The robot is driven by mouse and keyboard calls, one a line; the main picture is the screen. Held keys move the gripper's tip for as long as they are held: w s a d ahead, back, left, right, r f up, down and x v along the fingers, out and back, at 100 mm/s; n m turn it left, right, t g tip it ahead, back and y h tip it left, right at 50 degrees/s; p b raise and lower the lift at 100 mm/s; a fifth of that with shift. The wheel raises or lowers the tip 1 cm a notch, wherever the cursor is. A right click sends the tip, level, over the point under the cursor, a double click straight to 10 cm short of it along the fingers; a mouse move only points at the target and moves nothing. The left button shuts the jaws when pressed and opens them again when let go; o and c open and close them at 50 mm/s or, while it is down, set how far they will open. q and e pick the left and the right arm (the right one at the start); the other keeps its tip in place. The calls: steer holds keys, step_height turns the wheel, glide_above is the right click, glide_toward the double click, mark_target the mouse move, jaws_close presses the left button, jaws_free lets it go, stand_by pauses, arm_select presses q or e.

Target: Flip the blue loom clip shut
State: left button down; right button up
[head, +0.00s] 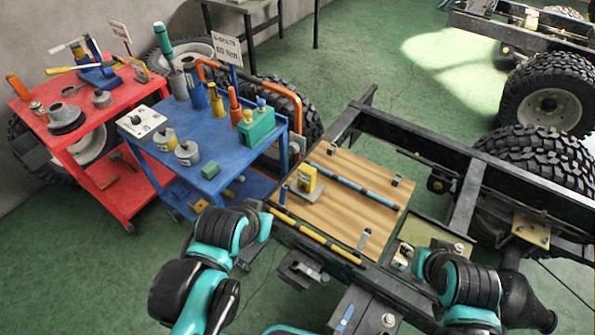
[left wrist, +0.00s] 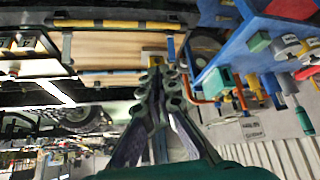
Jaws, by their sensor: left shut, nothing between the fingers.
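A blue loom (head: 352,183) with dark bands runs across a wooden board (head: 345,222) on the chassis frame. A yellow loom (head: 318,237) lies along the board's near edge; it also shows at the top of the left wrist view (left wrist: 120,25). Small grey clip-like pieces (head: 396,181) stand on the board; I cannot tell which is the blue loom's clip or whether it is open. My left gripper (left wrist: 154,72) is shut and empty, its tips appearing in front of the board's edge. My right gripper is out of view.
A yellow block (head: 306,180) on a grey base stands on the board's left side. A blue cart (head: 236,150) with tools and pots stands left of the frame, and a red cart (head: 92,132) beyond it. Dark frame rails (head: 420,145) border the board.

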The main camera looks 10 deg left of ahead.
arm_select(q)
steer(key=m+g+p, duration=0.2)
steer(key=m+g, duration=0.2)
steer(key=g, duration=0.1)
glide_above(285, 194)
steer(key=w, duration=0.4)
step_height(285, 194, down, 7)
steer(key=shift+s+d+r, duration=0.1)
steer(key=shift+s+d, duration=0.05)
steer(key=shift+s, duration=0.1)
step_height(285, 194, down, 10)
steer(key=w+b, duration=0.1)
steer(key=b, duration=0.2)
steer(key=shift+w+d+b, duration=0.15)
steer(key=shift+b, duration=0.25)
steer(key=shift+r+h, duration=0.2)
steer(key=shift+h, duration=0.1)
